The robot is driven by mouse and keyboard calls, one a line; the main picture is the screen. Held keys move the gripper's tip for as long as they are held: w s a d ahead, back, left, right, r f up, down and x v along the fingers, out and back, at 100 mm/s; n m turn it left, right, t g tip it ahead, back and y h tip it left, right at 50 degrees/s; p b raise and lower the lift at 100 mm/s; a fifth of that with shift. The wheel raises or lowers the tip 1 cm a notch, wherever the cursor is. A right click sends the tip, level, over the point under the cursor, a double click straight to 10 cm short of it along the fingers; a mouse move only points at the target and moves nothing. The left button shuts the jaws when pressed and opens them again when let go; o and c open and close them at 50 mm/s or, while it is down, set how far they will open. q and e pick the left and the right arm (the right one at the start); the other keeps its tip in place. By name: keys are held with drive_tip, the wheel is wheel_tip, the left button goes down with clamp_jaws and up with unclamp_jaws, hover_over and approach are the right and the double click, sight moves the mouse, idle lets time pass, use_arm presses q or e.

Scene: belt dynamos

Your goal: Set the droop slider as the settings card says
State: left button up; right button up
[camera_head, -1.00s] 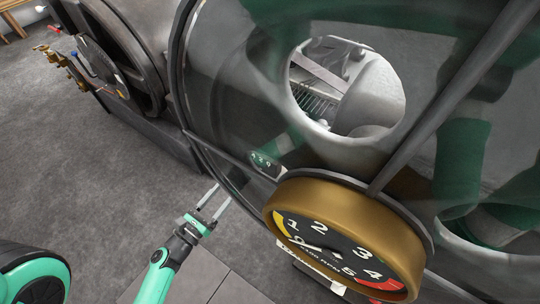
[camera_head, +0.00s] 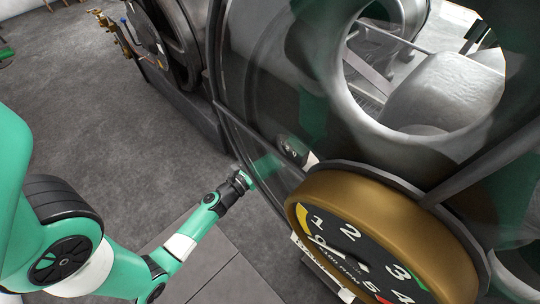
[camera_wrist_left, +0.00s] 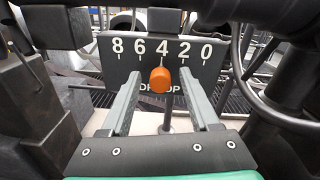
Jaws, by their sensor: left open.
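The droop scale (camera_wrist_left: 108,62) is a dark plate marked 8, 6, 4, 2, 0 from left to right in the left wrist view. An orange slider knob (camera_wrist_left: 160,80) stands in front of it, close to the 4 mark. My left gripper (camera_wrist_left: 159,82) is open, with one finger on each side of the knob in this view; contact cannot be told. The settings card cannot be made out. My right gripper is not in view.
A big brass-rimmed gauge (camera_head: 350,235) stands right of my left arm. The large dark machine casing (camera_head: 265,95) with a round opening fills the right side. Another machine (camera_head: 165,45) with brass fittings stands at the back. Grey floor (camera_head: 110,130) is open at left.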

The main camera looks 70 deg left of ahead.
use_arm(q)
clamp_jaws()
idle(0.3)
idle(1.2)
